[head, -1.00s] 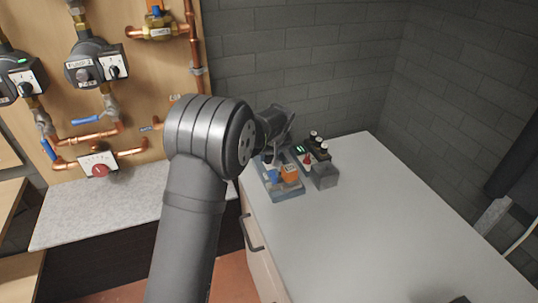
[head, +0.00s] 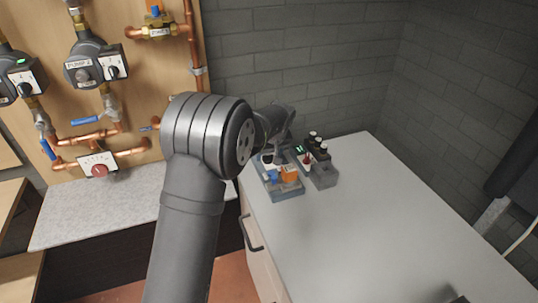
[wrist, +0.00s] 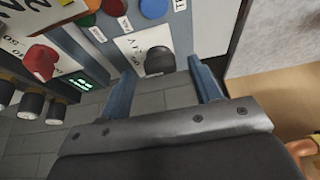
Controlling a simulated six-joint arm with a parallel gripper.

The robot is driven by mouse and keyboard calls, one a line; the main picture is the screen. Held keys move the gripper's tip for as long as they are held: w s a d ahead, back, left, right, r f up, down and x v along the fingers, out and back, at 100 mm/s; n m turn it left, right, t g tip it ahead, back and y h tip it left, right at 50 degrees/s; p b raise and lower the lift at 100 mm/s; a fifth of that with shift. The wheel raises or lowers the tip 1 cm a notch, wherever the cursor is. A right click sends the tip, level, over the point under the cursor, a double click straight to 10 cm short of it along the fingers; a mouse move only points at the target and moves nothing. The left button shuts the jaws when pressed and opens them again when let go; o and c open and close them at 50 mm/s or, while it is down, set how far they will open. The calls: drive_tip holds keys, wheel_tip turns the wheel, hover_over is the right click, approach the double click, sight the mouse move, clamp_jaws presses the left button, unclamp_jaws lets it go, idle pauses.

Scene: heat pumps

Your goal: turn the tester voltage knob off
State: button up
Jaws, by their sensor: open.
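The tester (head: 290,192) is a blue-grey box with coloured parts near the back left of the white counter. In the wrist view, a black knob (wrist: 160,62) stands on a white label plate (wrist: 130,46) on the tester. The print on the plate is too small to read surely. My gripper (wrist: 160,75) is open, with one blue-grey finger on either side of the black knob. I cannot tell if the fingers touch it. In the head view my gripper (head: 276,142) is over the far left part of the tester, partly hidden by my arm.
Beside the knob are a red knob (wrist: 42,58), a lit green display (wrist: 82,83), a blue button (wrist: 153,8) and several black cylinders (wrist: 31,105). The counter (head: 380,230) is clear to the right.

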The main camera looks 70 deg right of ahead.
drive_tip(key=v, duration=1.6)
drive_tip(key=x, duration=1.7)
drive_tip(key=shift+f, duration=0.1)
drive_tip(key=shift+f, duration=0.15)
drive_tip(key=shift+w+r+m, duration=0.15)
drive_tip(key=shift+r+m, duration=0.05)
drive_tip(key=shift+m, duration=0.4)
drive_tip(key=shift+w+a+m+g+h, duration=0.1)
drive_tip(key=shift+m+g+h, duration=0.6)
drive_tip(key=shift+m, duration=1.2)
drive_tip(key=shift+w+m+g, duration=0.15)
drive_tip(key=shift+m+g, duration=0.3)
drive_tip(key=shift+m, duration=0.55)
drive_tip(key=shift+w+m+g, duration=0.1)
drive_tip(key=shift+m+g, duration=0.35)
drive_tip(key=shift+m, duration=0.55)
drive_tip(key=v, duration=0.7)
